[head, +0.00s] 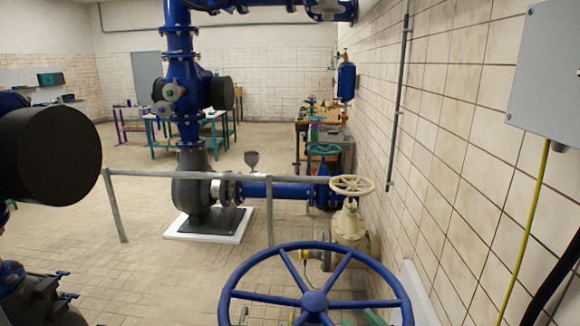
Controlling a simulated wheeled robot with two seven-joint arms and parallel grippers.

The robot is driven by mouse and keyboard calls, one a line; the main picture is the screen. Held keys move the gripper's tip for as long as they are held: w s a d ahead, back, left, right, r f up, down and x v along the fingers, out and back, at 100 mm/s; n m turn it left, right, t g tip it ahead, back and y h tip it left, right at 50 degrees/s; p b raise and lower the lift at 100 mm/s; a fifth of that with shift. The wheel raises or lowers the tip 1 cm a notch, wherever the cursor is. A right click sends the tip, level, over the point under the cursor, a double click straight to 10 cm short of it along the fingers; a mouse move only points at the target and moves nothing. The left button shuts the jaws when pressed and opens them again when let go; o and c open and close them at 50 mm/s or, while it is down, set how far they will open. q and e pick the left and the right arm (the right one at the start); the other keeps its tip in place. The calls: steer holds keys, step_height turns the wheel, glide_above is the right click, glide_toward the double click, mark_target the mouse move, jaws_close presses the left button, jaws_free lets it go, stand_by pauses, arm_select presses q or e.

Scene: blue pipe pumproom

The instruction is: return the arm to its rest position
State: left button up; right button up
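Neither of my grippers shows clearly in the head view. No part that I can recognise as my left arm or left gripper shows. Of my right gripper I cannot make out the fingers. Small pale and green parts show low at the bottom edge, partly behind a large blue handwheel (314,299), and I cannot tell what they are. I see nothing held.
The blue handwheel fills the bottom middle. Behind it stand a beige valve (348,222), a grey railing (190,175) and a blue pump pipe (275,190). A tiled wall (440,130) with a grey box (548,70) closes the right. Open floor (130,220) lies left.

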steer(key=s+d+f+m+g+h, duration=0.1)
steer(key=s+d+f+g+h, duration=0.2)
steer(key=s+d+f+g, duration=0.45)
steer(key=s+d+f+m+g+h, duration=0.2)
steer(key=s+f+g, duration=0.2)
steer(key=s+f, duration=0.8)
steer(key=s+f+b, duration=0.2)
steer(key=f+b, duration=0.2)
steer(key=f, duration=1)
steer(key=s+f+b, duration=0.3)
steer(key=f, duration=1.2)
steer(key=s+d+f+g+b, duration=0.1)
steer(key=s+f+b, duration=0.2)
steer(key=s+f, duration=0.5)
steer(key=s+d+f+g+b, duration=0.1)
steer(key=s+d+f+b, duration=0.1)
steer(key=s+f, duration=0.6)
step_height(320, 180, down, 5)
steer(key=shift+r+n+b, duration=0.2)
steer(key=shift+n+b, duration=0.2)
steer(key=shift+b, duration=0.3)
steer(key=shift+s, duration=0.2)
